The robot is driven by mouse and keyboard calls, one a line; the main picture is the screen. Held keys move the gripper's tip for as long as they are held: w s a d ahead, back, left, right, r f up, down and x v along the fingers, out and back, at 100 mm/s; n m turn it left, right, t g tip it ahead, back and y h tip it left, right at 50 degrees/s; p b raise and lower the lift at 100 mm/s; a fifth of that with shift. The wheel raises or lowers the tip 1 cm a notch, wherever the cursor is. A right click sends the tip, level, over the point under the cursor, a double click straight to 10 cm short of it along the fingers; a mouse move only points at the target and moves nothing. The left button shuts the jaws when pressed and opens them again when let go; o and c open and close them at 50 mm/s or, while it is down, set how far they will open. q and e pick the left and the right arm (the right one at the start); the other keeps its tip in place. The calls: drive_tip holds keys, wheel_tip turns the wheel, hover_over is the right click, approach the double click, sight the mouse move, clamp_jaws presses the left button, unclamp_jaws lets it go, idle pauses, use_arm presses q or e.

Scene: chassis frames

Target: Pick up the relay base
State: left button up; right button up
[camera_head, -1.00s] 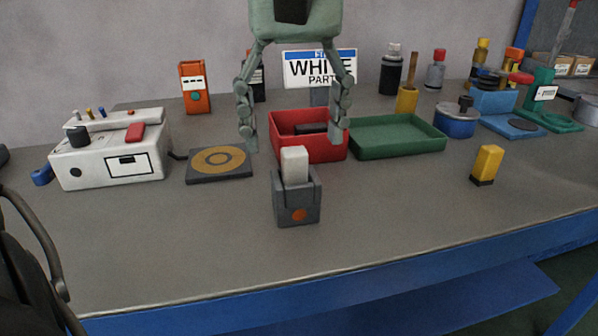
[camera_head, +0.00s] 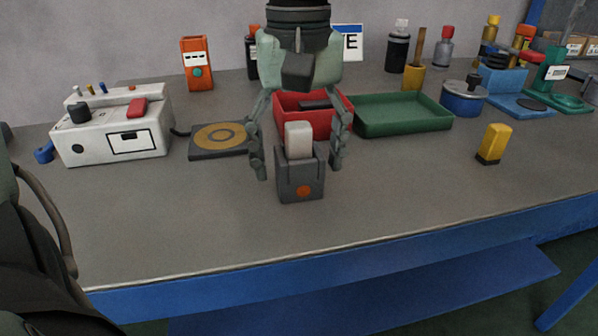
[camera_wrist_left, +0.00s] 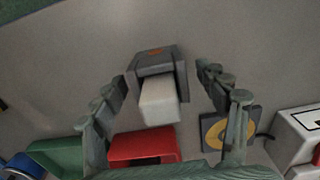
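The relay base appears to be the dark grey block with an orange dot (camera_head: 299,185), standing upright on the bench with a white block (camera_head: 299,139) set in its top. My left gripper (camera_head: 300,170) is open, with one finger on each side of the grey base and visible gaps between. In the left wrist view the grey base (camera_wrist_left: 157,62) and white block (camera_wrist_left: 160,102) lie between the spread fingers (camera_wrist_left: 164,76), apart from both. My right gripper is not in view.
A red tray (camera_head: 345,124) sits just behind the base, with a green tray (camera_head: 404,113) to its right. A dark plate with a yellow ring (camera_head: 218,141) and a white device (camera_head: 115,143) are left. A yellow block (camera_head: 494,142) stands right. The bench front is clear.

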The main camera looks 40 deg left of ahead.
use_arm(q)
drive_tip(key=c, duration=1.2)
drive_tip(key=shift+r, duration=0.1)
